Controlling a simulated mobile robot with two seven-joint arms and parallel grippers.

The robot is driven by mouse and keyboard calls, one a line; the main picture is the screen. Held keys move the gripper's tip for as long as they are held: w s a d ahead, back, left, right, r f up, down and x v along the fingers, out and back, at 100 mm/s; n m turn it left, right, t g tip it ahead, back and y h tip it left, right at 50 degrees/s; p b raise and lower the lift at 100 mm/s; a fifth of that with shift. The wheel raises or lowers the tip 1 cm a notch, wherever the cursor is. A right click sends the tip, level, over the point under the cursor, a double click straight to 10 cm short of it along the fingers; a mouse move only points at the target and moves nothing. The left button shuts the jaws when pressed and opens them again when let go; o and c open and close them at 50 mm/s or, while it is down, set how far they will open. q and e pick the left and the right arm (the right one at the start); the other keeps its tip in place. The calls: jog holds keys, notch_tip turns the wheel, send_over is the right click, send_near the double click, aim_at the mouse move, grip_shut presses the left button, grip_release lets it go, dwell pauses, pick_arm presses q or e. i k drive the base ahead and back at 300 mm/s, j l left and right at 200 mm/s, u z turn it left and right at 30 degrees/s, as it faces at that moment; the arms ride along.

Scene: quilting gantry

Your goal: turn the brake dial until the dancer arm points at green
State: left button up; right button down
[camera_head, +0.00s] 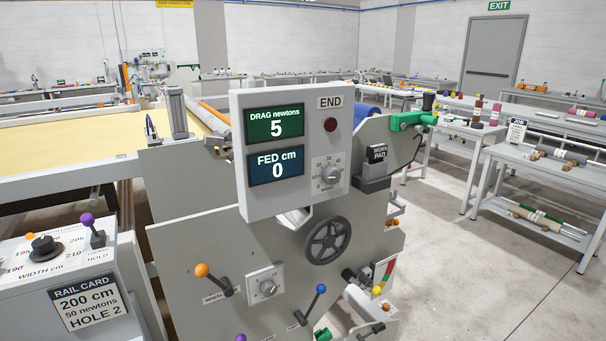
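One dial (331,176) with a number scale sits on the grey display box, and another dial (266,288) is on a small plate lower on the machine's side panel. I cannot tell for sure which is the brake dial. A small colour-banded scale (386,273) is at the lower right of the machine. A dark arm with a yellow ball end (377,291), likely the dancer arm, sits at its lower end, not clearly on green. Neither gripper is in view.
The display box (239,152) reads drag 5 newtons and fed 0 cm. A black handwheel (328,240), an orange-knobbed lever (202,271) and a blue-knobbed lever (320,289) surround the lower dial. A rail card (88,304) says 50 newtons. Floor is open at right.

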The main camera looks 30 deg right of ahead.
aim_at(331, 175)
jog(key=z, duration=1.3)
